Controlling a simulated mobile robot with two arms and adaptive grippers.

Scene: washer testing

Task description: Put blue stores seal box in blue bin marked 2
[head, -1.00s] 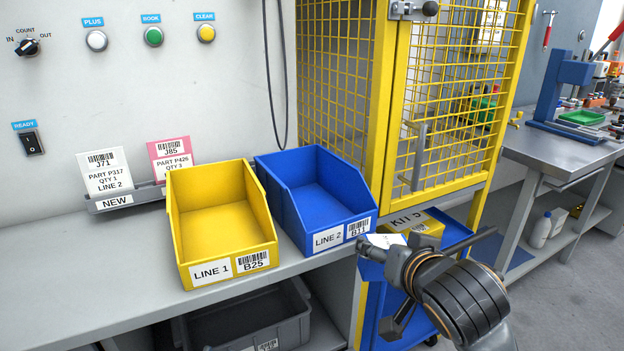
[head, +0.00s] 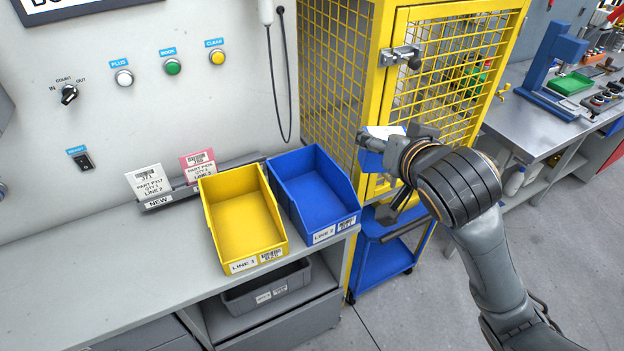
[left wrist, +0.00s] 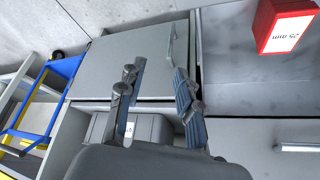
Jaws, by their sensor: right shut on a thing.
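My right gripper (head: 384,150) is shut on the blue box (head: 370,160), which has a white top or label. The box is held in the air in front of the yellow cage, to the right of and above the blue bin. The gripper hides part of the box. The blue bin (head: 306,190), labelled LINE 2, stands empty on the bench. My left gripper (left wrist: 155,92) shows only in the left wrist view, its two fingers apart with nothing between them.
A yellow bin (head: 240,215) labelled LINE 1 stands just left of the blue bin. The yellow mesh cage (head: 340,70) rises close behind. A blue trolley (head: 395,252) is below right. A red box (left wrist: 284,22) shows in the left wrist view. The bench (head: 110,265) is clear at left.

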